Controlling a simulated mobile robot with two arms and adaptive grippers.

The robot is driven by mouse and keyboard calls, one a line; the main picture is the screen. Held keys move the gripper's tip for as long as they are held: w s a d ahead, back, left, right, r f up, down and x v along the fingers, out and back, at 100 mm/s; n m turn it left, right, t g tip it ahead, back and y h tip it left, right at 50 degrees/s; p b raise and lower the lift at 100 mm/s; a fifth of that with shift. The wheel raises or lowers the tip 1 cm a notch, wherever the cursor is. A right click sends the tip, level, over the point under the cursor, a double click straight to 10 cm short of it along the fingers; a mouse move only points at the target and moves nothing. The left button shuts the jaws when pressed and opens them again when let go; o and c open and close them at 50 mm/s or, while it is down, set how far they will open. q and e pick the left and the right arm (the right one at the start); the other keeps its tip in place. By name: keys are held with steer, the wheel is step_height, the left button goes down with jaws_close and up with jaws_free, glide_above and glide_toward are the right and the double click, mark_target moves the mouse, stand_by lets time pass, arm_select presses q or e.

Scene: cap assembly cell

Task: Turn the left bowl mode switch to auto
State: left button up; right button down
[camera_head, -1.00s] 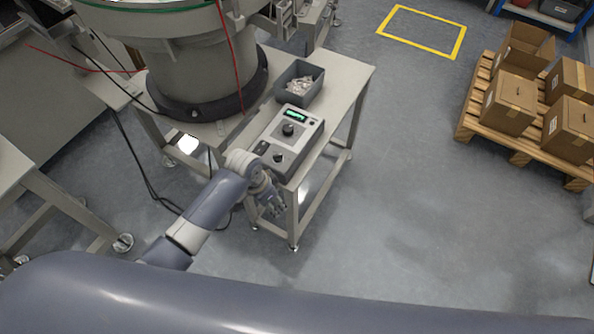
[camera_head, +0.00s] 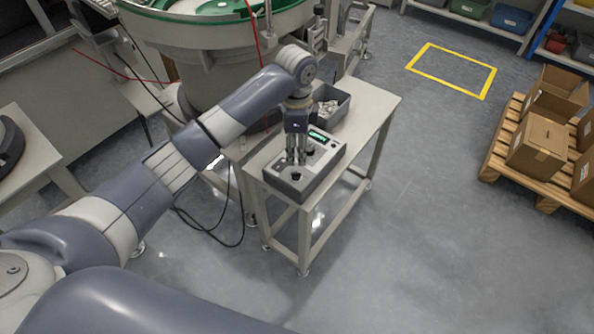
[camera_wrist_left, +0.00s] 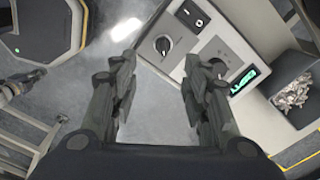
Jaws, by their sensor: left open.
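The grey control box (camera_head: 326,166) sits on the small table beside the bowl feeder. It has a lit green display (camera_head: 318,136) and two black knobs. The knob near the front (camera_head: 296,176) shows in the wrist view as a dark dial with a white mark (camera_wrist_left: 163,44); I cannot read its setting. The second knob (camera_head: 310,151) is near the display and partly behind a finger in the wrist view. My left gripper (camera_head: 296,161) points down over the box, open and empty. My right gripper is out of view.
The bowl feeder (camera_head: 215,30) stands behind the box. A grey bin of metal parts (camera_head: 340,97) is behind the box on the table (camera_head: 374,112). Cables hang by the table's left side. Floor to the right is clear up to the pallet (camera_head: 497,160) of cartons.

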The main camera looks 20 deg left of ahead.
mark_target(296, 173)
arm_select(q)
steer(key=f, duration=1)
steer(key=shift+w+a+f, duration=0.15)
steer(key=shift+a, duration=0.05)
steer(key=shift+c, duration=0.3)
jaws_close()
